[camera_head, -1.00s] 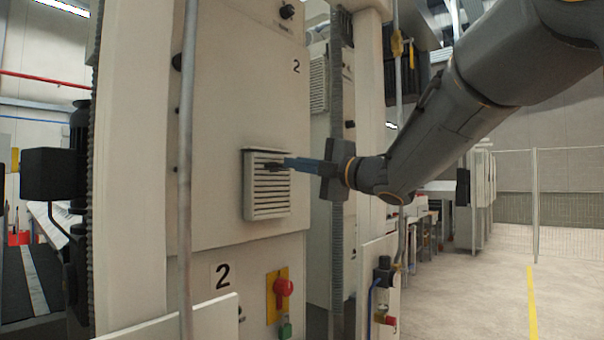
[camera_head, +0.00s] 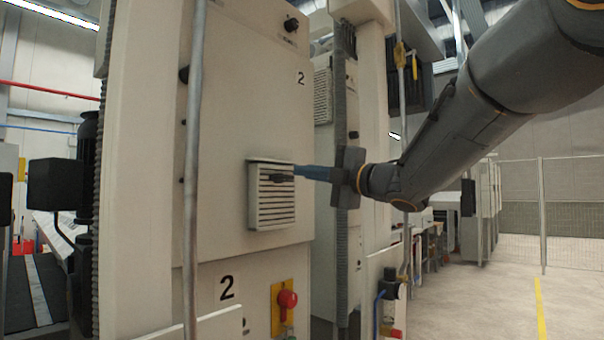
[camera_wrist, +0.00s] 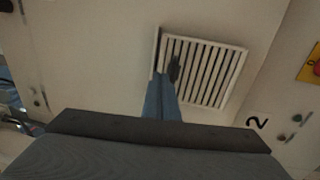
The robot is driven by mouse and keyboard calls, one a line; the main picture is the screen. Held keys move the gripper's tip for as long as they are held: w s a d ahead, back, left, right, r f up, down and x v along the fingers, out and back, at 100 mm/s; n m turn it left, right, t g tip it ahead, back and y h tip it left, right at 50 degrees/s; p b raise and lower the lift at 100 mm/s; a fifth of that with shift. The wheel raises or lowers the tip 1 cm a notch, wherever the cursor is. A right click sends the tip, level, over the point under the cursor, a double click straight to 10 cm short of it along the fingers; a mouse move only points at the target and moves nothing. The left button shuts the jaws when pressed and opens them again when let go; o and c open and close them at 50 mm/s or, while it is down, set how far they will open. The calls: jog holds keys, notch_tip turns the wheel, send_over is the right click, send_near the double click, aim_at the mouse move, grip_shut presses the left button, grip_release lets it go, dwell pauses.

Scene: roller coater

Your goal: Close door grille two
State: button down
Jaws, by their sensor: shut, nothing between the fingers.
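The door (camera_head: 225,125) labelled 2 is a large cream panel on the machine, and it looks flush with the frame around it in the head view. Its slatted grille (camera_head: 272,207) sits near the panel's lower right. My gripper (camera_head: 283,178) is shut and empty, with its blue fingers pointing at the grille's upper part. In the wrist view the dark fingertips (camera_wrist: 174,66) overlap the slats of the grille (camera_wrist: 215,72). I cannot tell whether they touch it.
A grey vertical pipe (camera_head: 193,170) stands in front of the door's left side. Open floor (camera_head: 490,300) lies to the right.

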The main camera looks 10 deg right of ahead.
jog(key=s+d+r+b, duration=0.2)
jog(key=s+d+b, duration=0.1)
jog(key=s+d, duration=0.4)
jog(key=shift+s+d+r, duration=0.2)
jog(key=shift+s+d, duration=0.15)
jog(key=shift+s, duration=0.4)
jog(key=w+d+f+m+t+h, duration=0.1)
jog(key=w+d+f+m+h, duration=0.3)
jog(key=f+m, duration=0.35)
jog(key=w+d+f+m+t+h, duration=0.2)
jog(key=w+d+f+m+h, duration=0.15)
jog(key=f+m+h, duration=0.4)
notch_tip(320, 180, down, 18)
jog(key=s+d+f+m+g+h, duration=0.1)
jog(key=s+d+m+g+h, duration=0.1)
jog(key=m+g, duration=0.3)
jog(key=s+a+f+m+g, duration=0.3)
jog(key=s+f+g, duration=0.2)
jog(key=s+f, duration=0.7)
jog(key=s+a+f+m+g, duration=0.3)
jog(key=s+f+g, duration=0.3)
jog(key=s+f, duration=0.6)
jog(key=shift+s+m, duration=0.3)
jog(key=shift+s, duration=0.65)
